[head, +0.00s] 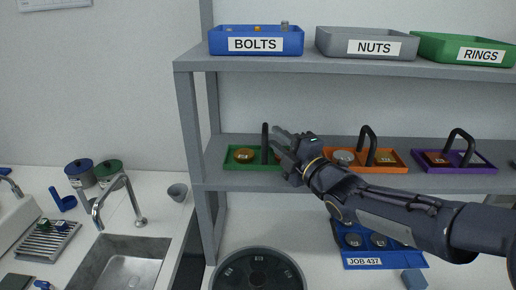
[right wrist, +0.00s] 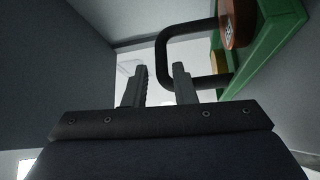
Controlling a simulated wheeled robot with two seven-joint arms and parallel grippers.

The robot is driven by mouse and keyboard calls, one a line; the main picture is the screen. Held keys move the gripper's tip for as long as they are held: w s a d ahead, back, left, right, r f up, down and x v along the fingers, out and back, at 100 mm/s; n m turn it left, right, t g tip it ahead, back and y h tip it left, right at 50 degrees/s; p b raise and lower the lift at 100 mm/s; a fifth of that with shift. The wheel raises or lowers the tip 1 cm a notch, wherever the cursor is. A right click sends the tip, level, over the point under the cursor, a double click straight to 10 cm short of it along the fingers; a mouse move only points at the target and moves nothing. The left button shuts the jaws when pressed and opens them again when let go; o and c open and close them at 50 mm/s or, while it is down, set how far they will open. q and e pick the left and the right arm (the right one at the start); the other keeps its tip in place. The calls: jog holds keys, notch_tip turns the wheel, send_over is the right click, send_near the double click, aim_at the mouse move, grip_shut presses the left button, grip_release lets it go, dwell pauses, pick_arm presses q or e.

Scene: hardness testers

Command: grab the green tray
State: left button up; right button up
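The green tray (head: 233,163) sits at the left end of the middle shelf and holds a round gold piece (head: 244,155). A black handle (head: 265,141) stands up from it. My right gripper (head: 281,143) is at the tray's right side, by the handle, and hides part of the tray. In the right wrist view, the gripper (right wrist: 161,78) is open. The handle's bar (right wrist: 164,55) shows between its two fingers, with no clear grip on it. The tray's green edge (right wrist: 277,40) is at upper right there. My left gripper is not in view.
An orange tray (head: 398,166) and a purple tray (head: 484,166) with black handles stand along the same shelf. Blue, grey and green bins (head: 256,42) stand on the shelf above. A blue JOB 437 tray (head: 386,262) and a round dark dish (head: 256,268) are below.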

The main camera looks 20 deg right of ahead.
aim_at(265, 126)
jog(key=shift+w+a+r, duration=0.1)
jog(key=shift+w+r, duration=0.05)
jog(key=shift+w, duration=0.2)
jog(key=p+x, duration=0.2)
jog(key=x, duration=0.2)
jog(key=shift+w, duration=0.6)
jog(key=shift+c, duration=0.4)
grip_shut()
